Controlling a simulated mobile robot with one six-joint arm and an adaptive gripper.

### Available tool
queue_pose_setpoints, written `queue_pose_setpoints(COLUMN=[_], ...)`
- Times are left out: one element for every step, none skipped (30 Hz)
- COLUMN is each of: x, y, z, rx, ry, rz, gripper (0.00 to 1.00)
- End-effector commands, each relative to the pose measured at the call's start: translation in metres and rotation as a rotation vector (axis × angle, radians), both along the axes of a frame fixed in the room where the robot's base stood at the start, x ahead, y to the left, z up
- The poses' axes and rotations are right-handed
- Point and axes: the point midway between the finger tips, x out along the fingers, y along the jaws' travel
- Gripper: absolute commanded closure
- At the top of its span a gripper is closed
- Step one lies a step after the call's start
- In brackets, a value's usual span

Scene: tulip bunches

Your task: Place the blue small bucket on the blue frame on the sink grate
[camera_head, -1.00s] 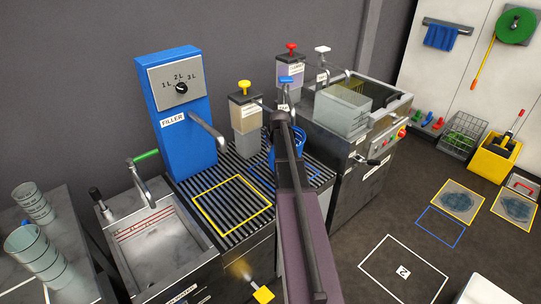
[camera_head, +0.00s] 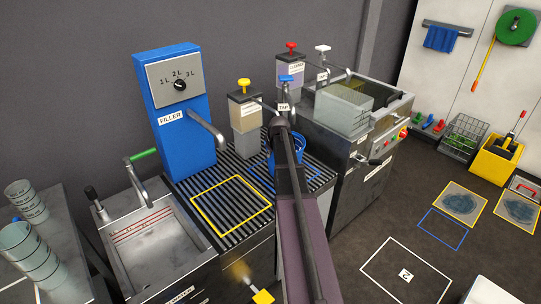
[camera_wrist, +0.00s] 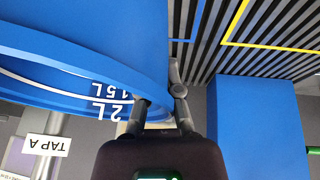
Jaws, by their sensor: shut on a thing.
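The blue small bucket (camera_head: 297,147) is in the head view above the right part of the sink grate (camera_head: 232,170), partly hidden behind my arm. In the wrist view the bucket (camera_wrist: 60,35) fills the upper left, with white volume marks. My gripper (camera_wrist: 158,88) is shut on the bucket's edge. The blue frame (camera_head: 318,181) is a thin outline on the right part of the grate, partly covered by my arm and the bucket. A piece of blue line also shows in the wrist view (camera_wrist: 182,41). I cannot tell whether the bucket touches the grate.
A yellow frame (camera_head: 231,204) lies on the grate left of my arm. The blue filler (camera_head: 176,115) with its spout stands behind it. A yellow-topped dispenser (camera_head: 243,112) and a blue-handled tap (camera_head: 285,79) stand close behind the bucket. A steel unit (camera_head: 347,150) is to the right.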

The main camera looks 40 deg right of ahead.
Motion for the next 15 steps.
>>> queue_pose_setpoints(x=[0.0001, 0.0001, 0.0001, 0.0001, 0.0002, 0.0002, 0.0001, 0.0001, 0.0002, 0.0002, 0.0002, 0.0002, 0.0001, 0.0001, 0.0001], y=[0.0000, 0.0001, 0.0000, 0.0001, 0.0001, 0.0002, 0.0002, 0.0002, 0.0002, 0.0002, 0.0002, 0.0002, 0.0003, 0.0003, 0.0003], z=[0.0002, -0.0001, -0.0008, -0.0017, -0.0026, -0.0036, -0.0035, -0.0027, -0.0026, -0.0026, -0.0026, -0.0026, -0.0026, -0.0026, -0.0026], rx=[0.000, 0.000, 0.000, 0.000, 0.000, 0.000, 0.000, 0.000, 0.000, 0.000, 0.000, 0.000, 0.000, 0.000, 0.000], ry=[0.000, 0.000, 0.000, 0.000, 0.000, 0.000, 0.000, 0.000, 0.000, 0.000, 0.000, 0.000, 0.000, 0.000, 0.000], rz=[0.000, 0.000, 0.000, 0.000, 0.000, 0.000, 0.000, 0.000, 0.000, 0.000, 0.000, 0.000, 0.000, 0.000, 0.000], gripper=[1.00, 1.00, 1.00, 1.00, 1.00, 1.00, 0.90, 0.81, 0.69, 0.60, 0.57, 0.57, 0.57, 0.57, 0.57])
